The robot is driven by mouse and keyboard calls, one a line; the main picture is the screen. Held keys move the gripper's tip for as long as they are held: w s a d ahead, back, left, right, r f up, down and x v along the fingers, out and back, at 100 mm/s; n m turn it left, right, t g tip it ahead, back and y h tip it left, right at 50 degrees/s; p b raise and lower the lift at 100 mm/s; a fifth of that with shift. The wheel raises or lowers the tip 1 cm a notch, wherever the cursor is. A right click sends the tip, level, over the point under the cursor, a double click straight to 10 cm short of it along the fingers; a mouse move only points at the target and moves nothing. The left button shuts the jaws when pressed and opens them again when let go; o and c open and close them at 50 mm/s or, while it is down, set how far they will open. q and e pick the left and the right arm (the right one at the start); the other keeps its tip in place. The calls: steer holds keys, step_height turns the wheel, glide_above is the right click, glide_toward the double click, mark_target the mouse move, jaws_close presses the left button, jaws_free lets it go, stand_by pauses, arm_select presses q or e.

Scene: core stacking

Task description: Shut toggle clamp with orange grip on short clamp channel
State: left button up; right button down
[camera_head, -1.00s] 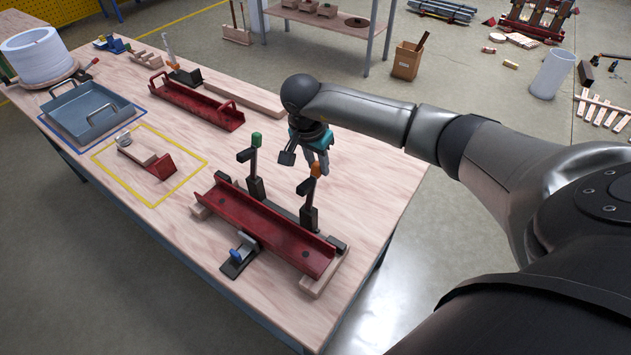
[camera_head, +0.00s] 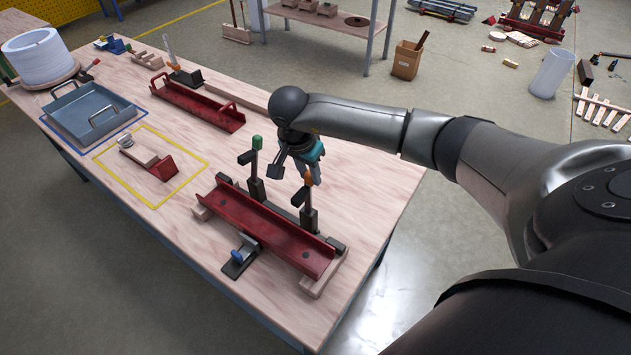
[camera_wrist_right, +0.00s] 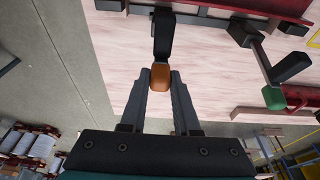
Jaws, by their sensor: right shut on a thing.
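The red clamp channel (camera_head: 238,212) lies on wooden blocks at the front of the table. The toggle clamp with the orange grip (camera_head: 308,178) stands at its far side, toward the right end, with its lever about upright. My right gripper (camera_head: 315,179) is at the top of this lever. In the right wrist view the orange grip (camera_wrist_right: 160,78) sits between the fingertips of my right gripper (camera_wrist_right: 160,74), which is shut on it. A second toggle clamp with a green grip (camera_head: 257,142) stands upright to the left. My left gripper is not in view.
A blue-gripped clamp (camera_head: 238,256) sits at the channel's near side. Behind are another red channel (camera_head: 190,101), a metal tray (camera_head: 72,124) and a yellow-outlined area (camera_head: 118,183) with small parts. The table right of the channel is bare.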

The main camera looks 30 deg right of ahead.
mark_target(301, 193)
steer(key=shift+s+a, duration=0.15)
steer(key=shift+a, duration=0.15)
steer(key=shift+s+a+f+p, duration=0.15)
steer(key=shift+s+a, duration=0.15)
steer(key=shift+a, duration=0.5)
steer(key=shift+s+a+f+p, duration=0.15)
steer(key=shift+s+a, duration=0.15)
steer(key=shift+a, duration=0.45)
steer(key=shift+r, duration=0.1)
steer(key=shift+s+a+f, duration=0.2)
steer(key=shift+a, duration=0.3)
steer(key=shift+s+a+f, duration=0.25)
steer(key=shift+a, duration=0.2)
steer(key=shift+s+a+f, duration=0.2)
steer(key=shift+a, duration=0.3)
steer(key=shift+s+a+f+b, duration=0.3)
steer(key=shift+a+f+b, duration=0.25)
steer(key=shift+a, duration=0.1)
steer(key=shift+s+a+f+b, duration=0.25)
steer(key=shift+a+f+b, duration=0.15)
steer(key=shift+a+f, duration=0.15)
steer(key=shift+a, duration=0.1)
